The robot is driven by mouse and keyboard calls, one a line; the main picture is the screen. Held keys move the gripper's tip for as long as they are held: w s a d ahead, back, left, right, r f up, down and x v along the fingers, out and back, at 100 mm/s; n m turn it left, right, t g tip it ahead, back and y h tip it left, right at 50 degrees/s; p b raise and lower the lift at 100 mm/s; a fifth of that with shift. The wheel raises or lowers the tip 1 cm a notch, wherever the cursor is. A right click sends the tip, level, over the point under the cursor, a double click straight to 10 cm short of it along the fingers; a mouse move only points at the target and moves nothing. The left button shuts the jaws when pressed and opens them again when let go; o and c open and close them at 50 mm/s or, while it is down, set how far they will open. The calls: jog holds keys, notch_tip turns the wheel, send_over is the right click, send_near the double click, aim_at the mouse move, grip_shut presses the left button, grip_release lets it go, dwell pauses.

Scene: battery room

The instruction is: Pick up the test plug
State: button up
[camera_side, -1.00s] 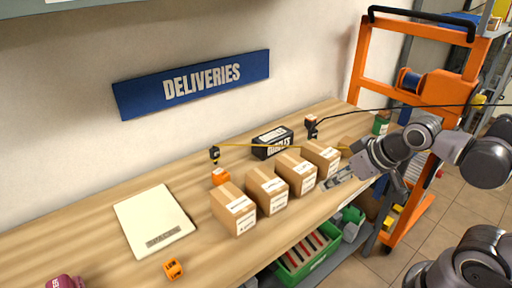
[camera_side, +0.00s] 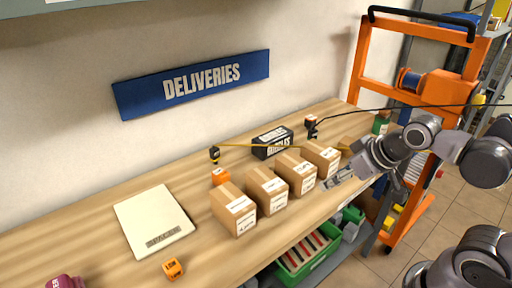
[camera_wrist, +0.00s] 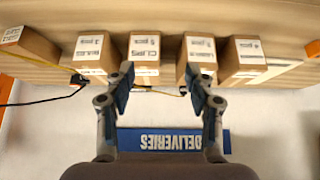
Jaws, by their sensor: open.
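My gripper (camera_wrist: 159,76) is open and empty, its two fingers apart in the wrist view. In the side view my gripper (camera_side: 364,160) is above the right part of the wooden bench, just right of the row of boxes. I cannot tell for sure which thing is the test plug. An orange and black piece (camera_side: 311,122) with a black cable stands at the back of the bench. A small black and yellow piece (camera_side: 214,155) stands at the end of a yellow cord, behind the boxes. In the wrist view a black piece (camera_wrist: 77,80) on a cable shows left of my fingers.
Several cartons (camera_side: 265,190) stand in a row on the bench, left of my gripper. A black box (camera_side: 273,141) is behind them. An orange frame (camera_side: 432,95) stands right.

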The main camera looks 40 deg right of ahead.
jog(key=w+a+r, duration=0.1)
jog(key=w+r, duration=0.4)
jog(key=w, duration=0.2)
jog(key=n+g+y, duration=0.1)
jog(key=n+g, duration=0.1)
jog(key=g, duration=0.1)
send_over(214, 148)
jog(key=s, duration=0.2)
notch_tip(214, 148, down, 8)
jog(key=shift+a+f, duration=0.1)
jog(key=shift+f, duration=0.1)
jog(key=shift+d+x, duration=0.15)
jog(key=shift+x, duration=1.35)
jog(key=shift+d+x, duration=0.1)
jog(key=shift+x, duration=1.4)
jog(key=shift+s+d, duration=0.1)
grip_shut()
